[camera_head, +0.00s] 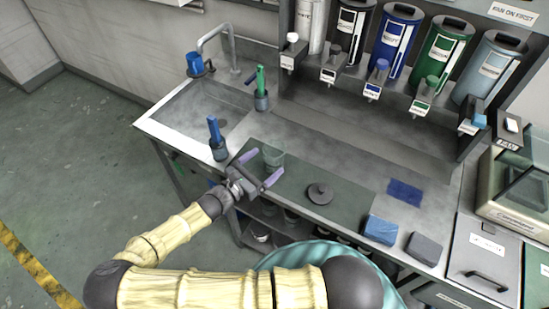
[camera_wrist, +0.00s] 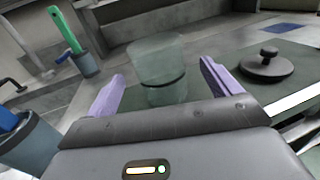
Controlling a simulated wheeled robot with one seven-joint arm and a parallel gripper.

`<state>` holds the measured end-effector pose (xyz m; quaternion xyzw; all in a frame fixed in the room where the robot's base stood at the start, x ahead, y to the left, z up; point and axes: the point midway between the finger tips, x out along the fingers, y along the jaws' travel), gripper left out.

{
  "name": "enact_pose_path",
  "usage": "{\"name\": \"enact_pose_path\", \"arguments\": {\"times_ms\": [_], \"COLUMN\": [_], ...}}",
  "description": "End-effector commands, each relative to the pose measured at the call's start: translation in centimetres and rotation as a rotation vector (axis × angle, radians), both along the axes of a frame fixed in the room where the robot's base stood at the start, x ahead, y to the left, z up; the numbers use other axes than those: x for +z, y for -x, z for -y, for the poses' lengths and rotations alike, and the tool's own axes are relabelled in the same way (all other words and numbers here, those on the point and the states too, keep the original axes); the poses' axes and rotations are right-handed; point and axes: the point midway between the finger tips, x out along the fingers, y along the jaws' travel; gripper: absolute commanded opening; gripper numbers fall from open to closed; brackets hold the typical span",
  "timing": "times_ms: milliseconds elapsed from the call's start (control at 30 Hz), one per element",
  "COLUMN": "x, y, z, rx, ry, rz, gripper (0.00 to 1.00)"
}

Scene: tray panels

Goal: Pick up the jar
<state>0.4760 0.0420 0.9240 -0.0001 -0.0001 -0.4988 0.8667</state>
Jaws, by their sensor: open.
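The jar (camera_head: 272,156) is a clear, greenish see-through vessel standing upright on the dark mat (camera_head: 335,208) on the counter. In the wrist view the jar (camera_wrist: 158,65) stands just beyond and between my fingers, with a dark band around its middle. My gripper (camera_head: 260,171) is open, its purple fingers spread at the front of the jar. In the wrist view my gripper (camera_wrist: 155,88) holds nothing. I cannot tell whether the fingers touch the jar. A dark round lid with a knob (camera_head: 320,193) lies on the mat to the right; it also shows in the wrist view (camera_wrist: 267,63).
Left of the jar stand a holder with a blue-handled tool (camera_head: 219,150) and one with a green-handled tool (camera_head: 261,100). A sink (camera_head: 200,108) with a tap is behind. Several dispensers (camera_head: 397,45) hang at the back.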

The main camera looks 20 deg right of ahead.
Motion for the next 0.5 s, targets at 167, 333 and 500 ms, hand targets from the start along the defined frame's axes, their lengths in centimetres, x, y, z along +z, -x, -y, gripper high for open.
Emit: {"name": "enact_pose_path", "arguments": {"times_ms": [167,333,500], "x": [0.0,0.1,0.0], "y": [0.0,-0.5,-1.9], "z": [0.0,0.9,3.0], "rx": [0.000,-0.001,-0.001], "ry": [0.000,0.001,0.003], "rz": [0.000,0.000,-0.001], "gripper": [0.89,0.89,0.89]}}
